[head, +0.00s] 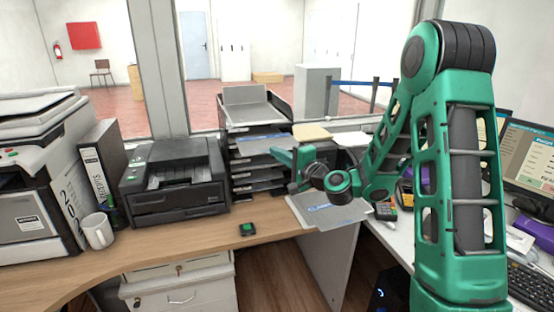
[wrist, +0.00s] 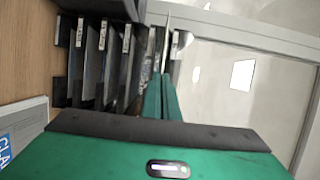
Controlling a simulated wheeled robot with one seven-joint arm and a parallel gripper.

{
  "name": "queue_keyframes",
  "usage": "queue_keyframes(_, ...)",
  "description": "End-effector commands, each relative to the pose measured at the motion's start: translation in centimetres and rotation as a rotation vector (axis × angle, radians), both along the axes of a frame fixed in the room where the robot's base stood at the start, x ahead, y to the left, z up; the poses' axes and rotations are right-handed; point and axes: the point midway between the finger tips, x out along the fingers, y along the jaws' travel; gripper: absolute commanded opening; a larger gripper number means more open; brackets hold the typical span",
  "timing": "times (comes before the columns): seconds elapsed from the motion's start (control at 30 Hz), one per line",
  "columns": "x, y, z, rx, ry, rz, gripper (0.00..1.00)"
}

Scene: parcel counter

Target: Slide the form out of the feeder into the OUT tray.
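The form (head: 264,141), a pale sheet with a blue band, lies in an upper level of the dark tray stack (head: 236,183). It shows nearly edge-on in the wrist view (wrist: 167,38). My gripper (head: 280,155) is at the front of the stack, at the form's near edge. In the wrist view its two green fingers (wrist: 161,88) are close together with the thin sheet edge between them. Small labels mark the stack's levels, too small to read, so I cannot tell which is the OUT tray.
A black printer (head: 174,187) stands left of the stack.

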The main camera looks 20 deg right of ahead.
Motion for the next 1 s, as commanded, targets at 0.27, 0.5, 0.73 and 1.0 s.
queue_keyframes(0.27,2.4,0.1,0.0,-0.002,-0.002,0.001,0.00)
queue_keyframes(0.5,4.4,0.1,-0.1,-0.002,-0.002,0.002,0.00)
queue_keyframes(0.73,6.4,0.1,-0.2,-0.001,-0.001,0.002,0.00)
queue_keyframes(1.0,8.6,0.1,-0.2,-0.001,-0.001,0.002,0.00)
